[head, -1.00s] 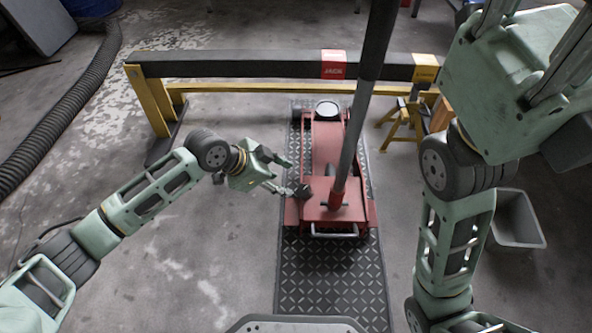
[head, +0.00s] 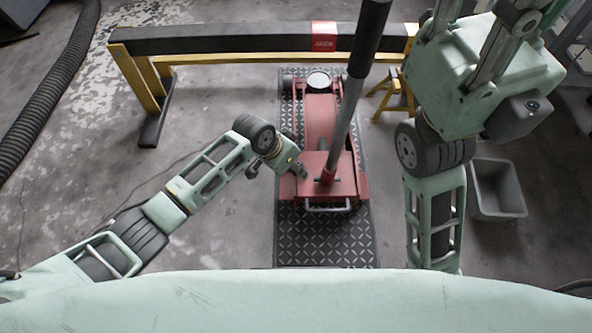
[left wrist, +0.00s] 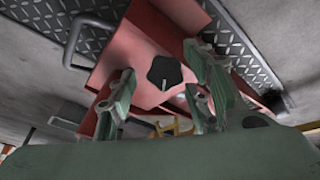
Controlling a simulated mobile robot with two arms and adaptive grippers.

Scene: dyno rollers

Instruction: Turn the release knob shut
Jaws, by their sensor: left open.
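The release knob (left wrist: 165,72) is a dark, lobed knob with a light mark, on the side of the red floor jack (head: 322,125). My left gripper (left wrist: 160,96) is open, with one finger on each side of the knob in the left wrist view. I cannot tell whether the fingers touch it. In the head view my left gripper (head: 298,170) is at the jack's left rear side, and the knob is mostly hidden there. My right gripper (head: 485,75) is raised at the upper right, its fingertips out of frame.
The jack's long handle (head: 346,115) leans up past the camera. The jack stands on a dark tread-plate mat (head: 322,240). A black and yellow beam (head: 220,42) lies behind it. A grey bin (head: 497,190) stands at the right. The floor at left is mostly clear.

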